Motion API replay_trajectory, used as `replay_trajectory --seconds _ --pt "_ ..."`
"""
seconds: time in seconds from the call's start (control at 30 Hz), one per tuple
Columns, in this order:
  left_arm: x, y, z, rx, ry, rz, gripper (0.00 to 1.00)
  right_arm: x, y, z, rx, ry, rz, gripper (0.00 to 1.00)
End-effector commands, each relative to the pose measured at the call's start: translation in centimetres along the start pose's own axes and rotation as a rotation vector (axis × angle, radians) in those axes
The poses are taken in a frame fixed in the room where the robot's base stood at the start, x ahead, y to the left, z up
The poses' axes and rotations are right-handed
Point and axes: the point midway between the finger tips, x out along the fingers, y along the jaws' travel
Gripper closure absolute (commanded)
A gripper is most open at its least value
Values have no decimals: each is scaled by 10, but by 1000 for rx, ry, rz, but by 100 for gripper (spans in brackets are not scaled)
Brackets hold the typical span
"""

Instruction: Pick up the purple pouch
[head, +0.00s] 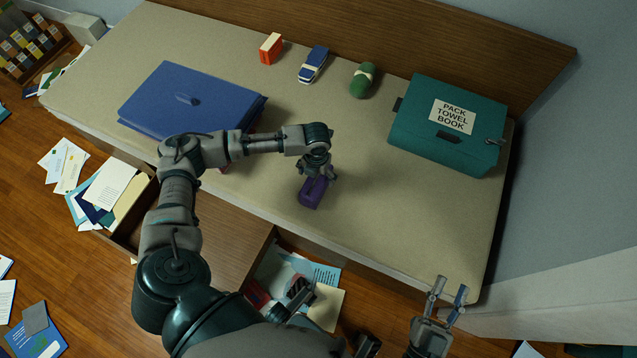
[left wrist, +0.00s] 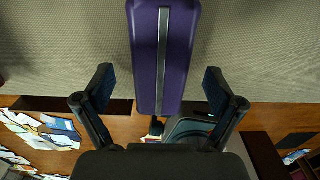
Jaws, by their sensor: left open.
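The purple pouch (head: 312,193) lies on the beige top of the bed-like surface, near its front edge. In the left wrist view the pouch (left wrist: 162,60) is large and has a grey zip strip down its middle. My left gripper (head: 318,172) is right above the pouch, pointing down. In the left wrist view its two fingers (left wrist: 160,95) are apart, with the pouch's near end between and beyond them; I see no contact. My right gripper (head: 448,298) is at the lower right, fingers apart and empty, away from the pouch.
A blue folded case (head: 190,100) lies at left and a teal box (head: 450,135) labelled "PACK TOWEL BOOK" at right. Red (head: 271,48), blue (head: 313,64) and green (head: 363,80) items line the back. Open drawers with papers (head: 300,275) are below the front edge.

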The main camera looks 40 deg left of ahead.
Motion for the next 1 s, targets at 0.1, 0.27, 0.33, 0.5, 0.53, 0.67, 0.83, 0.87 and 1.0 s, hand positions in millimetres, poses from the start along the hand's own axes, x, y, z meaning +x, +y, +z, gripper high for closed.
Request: replay_trajectory --seconds 0.1,0.27,0.33,0.5,0.53,0.67,0.83,0.87,1.0 --pt "15 0 0 0 4 1 6 -2 -2 -8 6 86 -2 60" --pt "36 0 1 0 7 1 6 -9 -5 -29 18 256 -6 60" --pt "44 0 1 0 6 0 6 -13 -6 -37 23 318 -7 60" --pt "51 0 1 0 2 -1 6 -19 -6 -50 29 402 -8 60" --pt "51 0 1 0 2 -1 6 -20 -6 -51 29 407 -8 60" --pt "50 -1 1 0 0 -1 6 -20 -6 -52 30 410 -8 60" --pt "50 -1 1 0 0 0 31 -20 -6 -52 30 408 -8 60" --pt "50 -1 1 0 0 0 39 -19 -6 -51 29 406 -8 60" --pt "50 -1 1 0 1 0 74 -17 -6 -50 29 407 -8 60"
